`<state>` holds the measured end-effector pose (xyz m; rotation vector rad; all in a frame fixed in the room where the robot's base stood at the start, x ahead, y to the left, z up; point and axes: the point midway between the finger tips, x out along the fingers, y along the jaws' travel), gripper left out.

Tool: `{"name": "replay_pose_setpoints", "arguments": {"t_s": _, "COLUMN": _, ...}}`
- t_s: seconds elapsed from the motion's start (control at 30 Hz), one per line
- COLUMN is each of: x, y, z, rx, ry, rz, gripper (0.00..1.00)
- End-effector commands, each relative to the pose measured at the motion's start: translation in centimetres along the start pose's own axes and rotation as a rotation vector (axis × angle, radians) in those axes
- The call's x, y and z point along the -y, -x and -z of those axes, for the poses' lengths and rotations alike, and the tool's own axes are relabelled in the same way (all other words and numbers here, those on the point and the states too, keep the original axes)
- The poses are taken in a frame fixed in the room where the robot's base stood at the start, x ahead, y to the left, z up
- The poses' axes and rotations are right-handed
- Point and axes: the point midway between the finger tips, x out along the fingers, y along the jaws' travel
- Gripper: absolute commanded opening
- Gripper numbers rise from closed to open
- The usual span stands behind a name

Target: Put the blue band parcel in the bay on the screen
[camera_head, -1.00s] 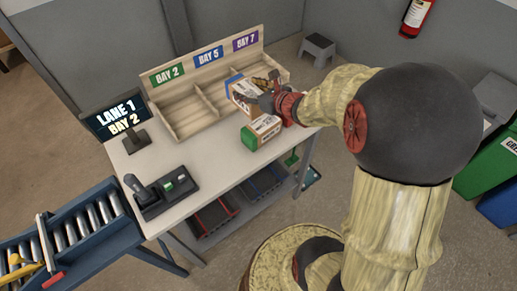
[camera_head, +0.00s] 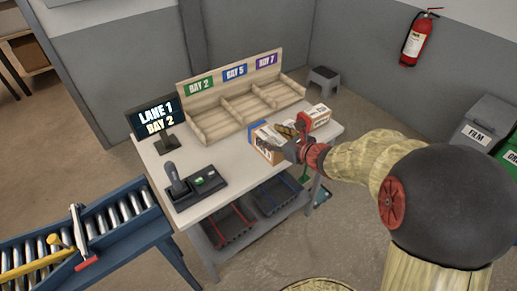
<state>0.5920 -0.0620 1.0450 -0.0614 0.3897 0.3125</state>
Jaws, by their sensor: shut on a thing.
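The blue band parcel (camera_head: 263,142) is a pale box with a blue end, over the front right part of the table. My gripper (camera_head: 290,138) is shut on it from the right; I cannot tell how far it is above the tabletop. The screen (camera_head: 156,117) reads "LANE 1 BAY 2". The wooden bay rack (camera_head: 207,134) stands along the back of the table. The BAY 2 sign (camera_head: 199,86) marks its left compartment, beside BAY 5 (camera_head: 235,72) and BAY 7 (camera_head: 266,61). The compartments look empty.
A parcel with a red end (camera_head: 319,114) sits at the table's right, just behind my gripper. A scanner on a black base (camera_head: 184,187) stands at the front left. The table (camera_head: 222,160) is clear before BAY 2. A roller conveyor (camera_head: 95,225) is at left.

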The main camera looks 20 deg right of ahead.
Motion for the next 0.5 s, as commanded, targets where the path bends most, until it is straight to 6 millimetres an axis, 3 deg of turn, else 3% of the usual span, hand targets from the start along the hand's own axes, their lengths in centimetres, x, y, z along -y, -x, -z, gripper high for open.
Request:
{"name": "replay_pose_setpoints", "arguments": {"t_s": 0.2, "x": -1.0, "y": -5.2, "z": 1.6, "rx": 0.0, "ry": -0.001, "rz": -0.003, "gripper": 0.17}}
{"name": "replay_pose_setpoints", "arguments": {"t_s": 0.33, "x": -1.2, "y": -7.2, "z": 2.6, "rx": 0.001, "ry": 0.0, "rz": -0.001, "gripper": 0.17}}
{"name": "replay_pose_setpoints", "arguments": {"t_s": 0.5, "x": -1.3, "y": -8.4, "z": 3.0, "rx": 0.002, "ry": 0.001, "rz": 0.0, "gripper": 0.17}}
